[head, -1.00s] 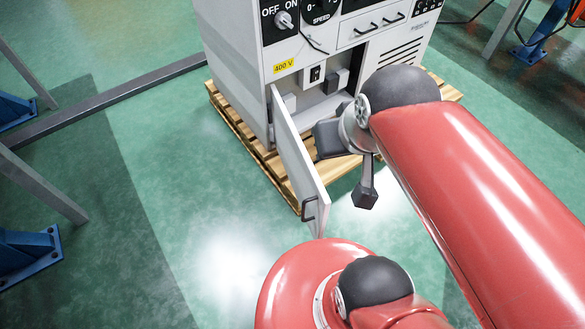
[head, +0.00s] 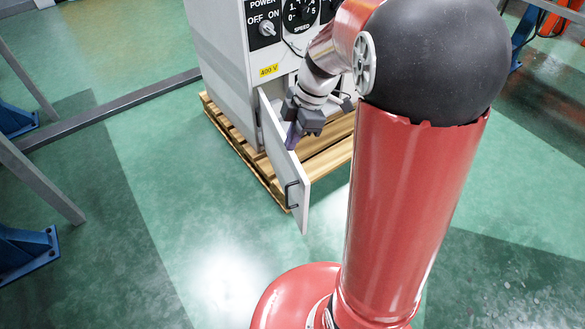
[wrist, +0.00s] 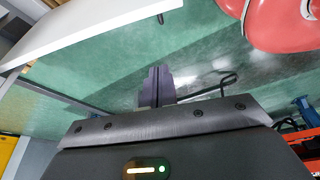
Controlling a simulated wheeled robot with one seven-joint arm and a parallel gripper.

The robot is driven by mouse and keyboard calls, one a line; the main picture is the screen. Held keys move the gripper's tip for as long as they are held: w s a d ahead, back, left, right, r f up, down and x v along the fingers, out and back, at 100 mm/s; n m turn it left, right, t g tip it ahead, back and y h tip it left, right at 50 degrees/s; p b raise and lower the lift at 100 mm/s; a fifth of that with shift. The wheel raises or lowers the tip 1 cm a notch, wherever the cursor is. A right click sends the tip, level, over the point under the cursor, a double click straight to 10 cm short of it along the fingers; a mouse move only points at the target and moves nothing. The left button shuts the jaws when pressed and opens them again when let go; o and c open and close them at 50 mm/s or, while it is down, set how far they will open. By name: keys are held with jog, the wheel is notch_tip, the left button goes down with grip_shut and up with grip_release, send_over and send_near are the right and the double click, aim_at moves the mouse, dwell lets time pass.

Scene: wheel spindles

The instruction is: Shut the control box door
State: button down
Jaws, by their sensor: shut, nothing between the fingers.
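The control box (head: 218,60) is a grey cabinet with knobs and a yellow 400 V label. Its light grey door (head: 283,165) stands wide open, jutting toward me, with a dark handle (head: 291,194) near its free edge. My gripper (head: 291,138) is shut and empty, on the door's right, inner side, close to its upper part. I cannot tell whether the fingers touch the door. In the wrist view the shut fingers (wrist: 157,84) point away, and the door (wrist: 85,32) spans the upper left. My forearm hides much of the cabinet opening.
The cabinet stands on a wooden pallet (head: 238,142), which juts out under the door. A grey floor beam (head: 115,108) runs to the left. Blue-footed posts (head: 30,252) stand at far left. Green floor left of the door is clear.

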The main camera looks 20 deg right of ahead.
aim_at(295, 165)
jog(key=x, duration=1.1)
jog(key=shift+n, duration=0.3)
jog(key=shift+w+d+r, duration=0.1)
jog(key=shift+d+r, duration=0.05)
jog(key=shift+d, duration=0.95)
jog(key=shift+d+r, duration=0.15)
jog(key=shift+d, duration=0.95)
